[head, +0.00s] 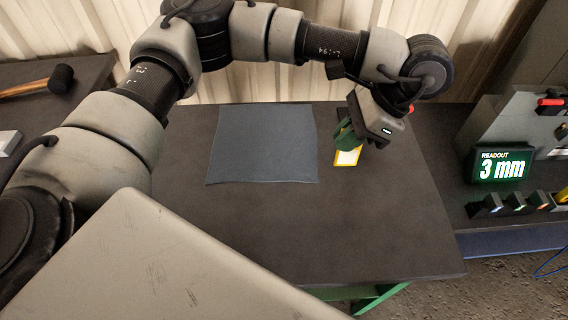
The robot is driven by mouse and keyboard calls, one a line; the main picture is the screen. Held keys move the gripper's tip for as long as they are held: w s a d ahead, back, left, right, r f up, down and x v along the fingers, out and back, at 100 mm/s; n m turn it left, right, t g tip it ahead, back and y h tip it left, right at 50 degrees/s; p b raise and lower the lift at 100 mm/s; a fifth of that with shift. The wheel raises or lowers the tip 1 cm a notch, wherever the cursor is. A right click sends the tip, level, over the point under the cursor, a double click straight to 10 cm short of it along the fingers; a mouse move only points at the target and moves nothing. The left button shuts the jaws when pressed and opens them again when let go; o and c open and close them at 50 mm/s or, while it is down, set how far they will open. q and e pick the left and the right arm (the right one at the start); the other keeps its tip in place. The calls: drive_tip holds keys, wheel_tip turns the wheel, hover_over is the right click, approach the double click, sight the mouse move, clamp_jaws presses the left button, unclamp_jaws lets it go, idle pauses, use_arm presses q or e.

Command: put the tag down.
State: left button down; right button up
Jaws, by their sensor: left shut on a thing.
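The tag (346,158) is a small card with a yellow border and a pale middle. It shows just below my left gripper (347,142), to the right of the grey mat. The green fingers of my left gripper are shut on the tag and hide its upper part. I cannot tell whether the tag touches the table top (390,215) or hangs a little above it. My right gripper is not in view.
A grey-blue mat (262,145) lies on the table. A green readout display (500,165) showing "3 mm" stands on a surface at the right, with small coloured blocks in front. A black-headed hammer (60,79) lies at the far left. The table's front right is clear.

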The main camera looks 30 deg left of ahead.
use_arm(q)
drive_tip(key=s+a+f, duration=0.2)
drive_tip(key=f, duration=0.1)
drive_tip(key=s+a+f, duration=0.2)
drive_tip(key=s+f, duration=0.1)
drive_tip(key=s+a+f+p, duration=0.1)
drive_tip(key=s+a+f, duration=0.1)
drive_tip(key=s+f, duration=0.1)
drive_tip(key=shift+s+a+f, duration=0.15)
drive_tip(key=shift+a+f, duration=0.05)
drive_tip(key=shift+a, duration=0.15)
drive_tip(key=shift+f, duration=0.3)
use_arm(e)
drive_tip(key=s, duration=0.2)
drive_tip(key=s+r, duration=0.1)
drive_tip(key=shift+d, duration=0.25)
use_arm(q)
drive_tip(key=shift+f+b, duration=0.3)
drive_tip(key=c, duration=1.3)
unclamp_jaws()
drive_tip(key=shift+r, duration=0.15)
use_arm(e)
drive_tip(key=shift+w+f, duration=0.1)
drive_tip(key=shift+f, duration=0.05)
